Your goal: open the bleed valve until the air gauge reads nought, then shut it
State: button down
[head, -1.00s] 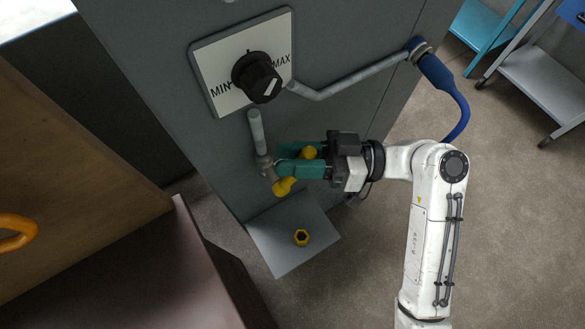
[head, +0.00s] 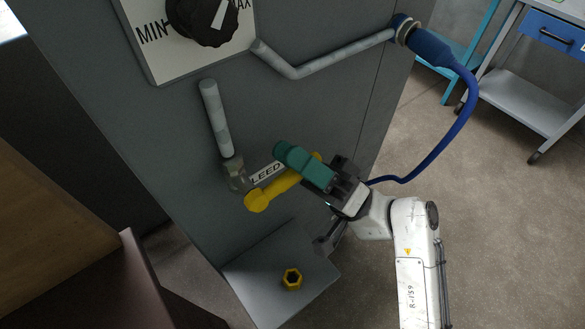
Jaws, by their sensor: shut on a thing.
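The bleed valve has a small grey metal body (head: 234,174) at the lower end of a short pipe on the grey cabinet. A yellow handle (head: 275,190) slants from beside that body up to the right. I cannot tell exactly where it joins the valve. My gripper (head: 305,167), with teal fingers, is shut on the handle's upper right part and hides some of it. A white label (head: 267,172) reading "LEED" shows behind the handle, its first letter hidden. No air gauge shows in view.
A black knob (head: 203,18) on a MIN/MAX plate is above. A blue hose (head: 452,122) loops at right, near a grey cart (head: 520,80). A brown cabinet (head: 50,190) stands at left.

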jog(key=shift+w+d+f+m+t+b, duration=0.1)
jog(key=shift+f+m+t+b, duration=0.3)
jog(key=shift+m+t, duration=0.45)
jog(key=shift+f+m+t+b, duration=0.2)
jog(key=shift+m+t+b, duration=0.4)
jog(key=shift+t, duration=0.35)
jog(key=shift+m, duration=0.35)
jog(key=c, duration=1)
grip_release()
jog(key=shift+o, duration=0.2)
jog(key=b+v, duration=0.2)
jog(key=v, duration=0.9)
